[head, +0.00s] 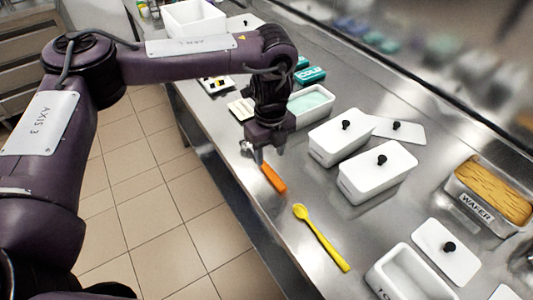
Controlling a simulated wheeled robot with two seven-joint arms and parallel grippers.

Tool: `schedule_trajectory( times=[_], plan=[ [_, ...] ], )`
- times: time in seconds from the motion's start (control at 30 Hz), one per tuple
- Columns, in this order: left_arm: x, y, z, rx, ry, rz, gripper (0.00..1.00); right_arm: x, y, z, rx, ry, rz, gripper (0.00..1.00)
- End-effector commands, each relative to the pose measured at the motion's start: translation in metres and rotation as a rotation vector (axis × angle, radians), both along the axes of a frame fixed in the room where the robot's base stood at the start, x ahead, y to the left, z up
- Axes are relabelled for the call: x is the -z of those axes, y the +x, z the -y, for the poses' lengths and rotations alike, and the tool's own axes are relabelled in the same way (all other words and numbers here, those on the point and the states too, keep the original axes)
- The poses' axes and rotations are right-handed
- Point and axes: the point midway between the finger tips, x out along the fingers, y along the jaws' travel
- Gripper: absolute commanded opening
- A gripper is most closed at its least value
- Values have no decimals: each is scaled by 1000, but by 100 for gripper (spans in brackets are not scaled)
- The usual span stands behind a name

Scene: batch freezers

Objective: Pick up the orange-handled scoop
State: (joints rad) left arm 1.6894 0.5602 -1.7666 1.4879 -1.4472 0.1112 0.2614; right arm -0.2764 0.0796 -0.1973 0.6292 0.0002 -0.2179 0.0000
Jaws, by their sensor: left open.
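The orange-handled scoop (273,178) lies on the steel counter near its front edge, its orange handle pointing toward the lower right. Its upper end is partly hidden behind my left gripper (268,154). My left gripper points down at the upper end of the orange handle, open, with the handle showing below the fingers. I cannot tell whether the fingers touch the scoop. My right gripper does not show.
A yellow spoon (322,238) lies on the counter to the lower right. Lidded white tubs (377,172) and an open tub of pale green (311,103) stand behind. A wafer tin (477,207) is at the right. Bare steel surrounds the orange handle.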

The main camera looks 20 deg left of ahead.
Motion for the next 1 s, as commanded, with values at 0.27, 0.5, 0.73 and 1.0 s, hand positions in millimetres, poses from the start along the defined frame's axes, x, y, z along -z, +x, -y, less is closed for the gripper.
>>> schedule_trajectory(
  times=[0.27, 0.5, 0.73, 1.0],
  plan=[
    [32, 4, -3, -1, 2, -3, 45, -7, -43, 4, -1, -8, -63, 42],
    [65, 8, -4, -1, 1, -2, 45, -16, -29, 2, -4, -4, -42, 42],
    [69, 8, -4, -1, 1, 1, 45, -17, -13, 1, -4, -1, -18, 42],
    [69, 8, -4, -1, 0, 0, 17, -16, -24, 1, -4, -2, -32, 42]
  ],
)
